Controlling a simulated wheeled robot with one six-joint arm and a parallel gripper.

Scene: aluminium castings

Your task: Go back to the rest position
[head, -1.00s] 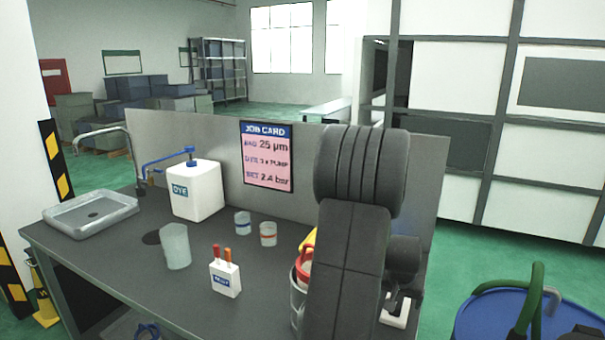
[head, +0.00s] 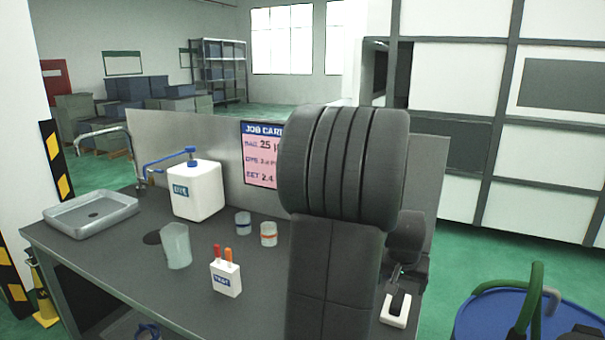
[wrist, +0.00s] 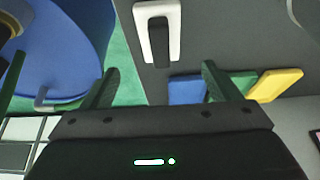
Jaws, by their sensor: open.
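My gripper (wrist: 160,85) shows in the wrist view with its two green fingers wide apart and nothing between them. It is above the right end of the grey bench (head: 110,258). A white holder with a dark bar (wrist: 157,35) lies on the bench beyond the fingertips; it also shows in the head view (head: 397,310). In the head view my dark arm stands upright over the right part of the bench and hides the gripper's fingers.
A blue drum (head: 495,318) with a green hose stands right of the bench. A DYE jug (head: 195,190), metal tray (head: 92,213), cups (head: 268,234) and a small white box (head: 226,278) with red and orange sticks stand left of my arm. Blue, green and yellow pieces (wrist: 275,84) lie near one finger.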

